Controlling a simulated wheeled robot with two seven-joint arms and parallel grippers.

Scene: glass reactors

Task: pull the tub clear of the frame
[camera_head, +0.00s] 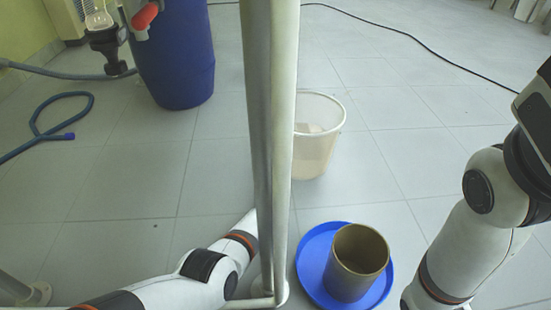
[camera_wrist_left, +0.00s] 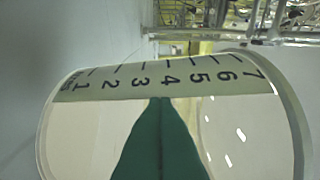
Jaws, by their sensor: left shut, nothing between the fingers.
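The tub (camera_head: 314,165) is a pale, translucent white bucket standing upright on the tiled floor, partly hidden by the frame's upright post (camera_head: 280,130). In the left wrist view the tub (camera_wrist_left: 85,135) fills much of the picture, with a scale numbered 1 to 7 on its wall. My left gripper (camera_wrist_left: 162,102) shows there as green fingers closed together in front of the tub, with nothing between them. I cannot tell whether they touch it. In the head view my left arm passes behind the post and its gripper is hidden. My right gripper is out of view.
A blue round tray (camera_head: 311,265) with a brown pot (camera_head: 357,262) stands on the floor right of the post's foot. A blue drum (camera_head: 175,60) stands at the back left, with a blue hose (camera_head: 40,118) nearby. A black cable (camera_head: 400,32) crosses the floor behind. Floor right of the tub is clear.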

